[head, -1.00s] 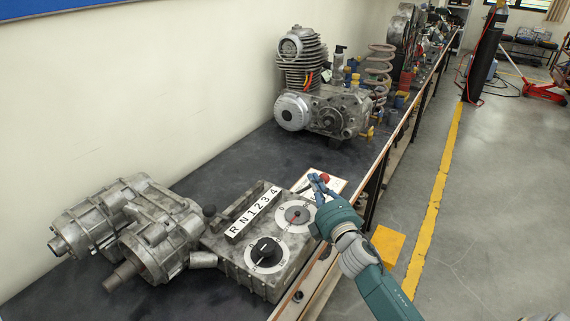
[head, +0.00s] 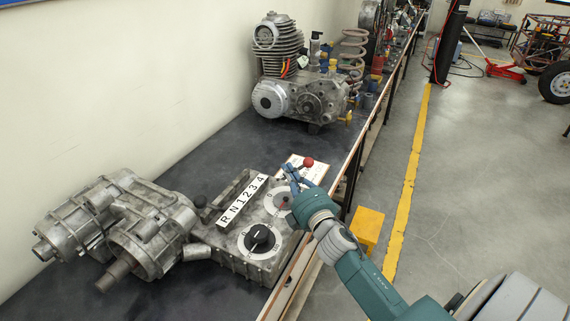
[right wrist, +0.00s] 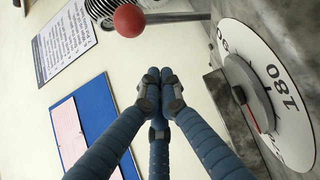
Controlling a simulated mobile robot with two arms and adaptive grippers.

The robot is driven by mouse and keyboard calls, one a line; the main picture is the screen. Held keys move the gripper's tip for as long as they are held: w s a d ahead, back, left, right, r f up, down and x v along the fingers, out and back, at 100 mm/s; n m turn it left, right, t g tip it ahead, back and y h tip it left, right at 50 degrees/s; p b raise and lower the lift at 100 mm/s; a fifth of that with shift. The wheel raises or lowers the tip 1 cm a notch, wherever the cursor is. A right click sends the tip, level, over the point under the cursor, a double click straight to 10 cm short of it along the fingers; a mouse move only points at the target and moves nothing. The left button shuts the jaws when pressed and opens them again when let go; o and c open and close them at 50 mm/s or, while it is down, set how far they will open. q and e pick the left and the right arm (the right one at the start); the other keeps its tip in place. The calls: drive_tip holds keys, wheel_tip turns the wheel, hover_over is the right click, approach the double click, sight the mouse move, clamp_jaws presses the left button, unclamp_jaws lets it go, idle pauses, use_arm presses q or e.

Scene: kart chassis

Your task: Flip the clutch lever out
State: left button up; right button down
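The clutch lever appears to be the lever with the red ball knob (head: 308,163) at the far end of the grey gearbox housing (head: 222,250). Its rod is mostly hidden behind my right gripper (head: 287,168). My right gripper is over the far dial, with its tips a little left of the red knob and apart from it in the picture. In the right wrist view the red knob (right wrist: 129,20) is at the top, above the fingertips (right wrist: 160,78). The fingers are drawn together with nothing between them. My left gripper is not in view.
An engine (head: 295,85) stands further back. Dark bench top is clear between them.

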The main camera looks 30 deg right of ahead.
drive_tip(key=s, duration=0.1)
drive_tip(key=s+f, duration=0.1)
drive_tip(key=s+b, duration=0.1)
drive_tip(key=s, duration=0.1)
drive_tip(key=shift+d+f, duration=0.2)
drive_tip(key=shift+f, duration=0.2)
drive_tip(key=shift+s+a+f, duration=0.15)
drive_tip(key=shift+s, duration=0.3)
drive_tip(key=shift+s+a+f, duration=0.1)
drive_tip(key=shift+s+f, duration=0.05)
drive_tip(key=shift+s, duration=0.25)
drive_tip(key=shift+s+a, duration=0.1)
drive_tip(key=shift+a, duration=0.1)
drive_tip(key=shift+s+d, duration=0.1)
drive_tip(key=shift+s, duration=0.05)
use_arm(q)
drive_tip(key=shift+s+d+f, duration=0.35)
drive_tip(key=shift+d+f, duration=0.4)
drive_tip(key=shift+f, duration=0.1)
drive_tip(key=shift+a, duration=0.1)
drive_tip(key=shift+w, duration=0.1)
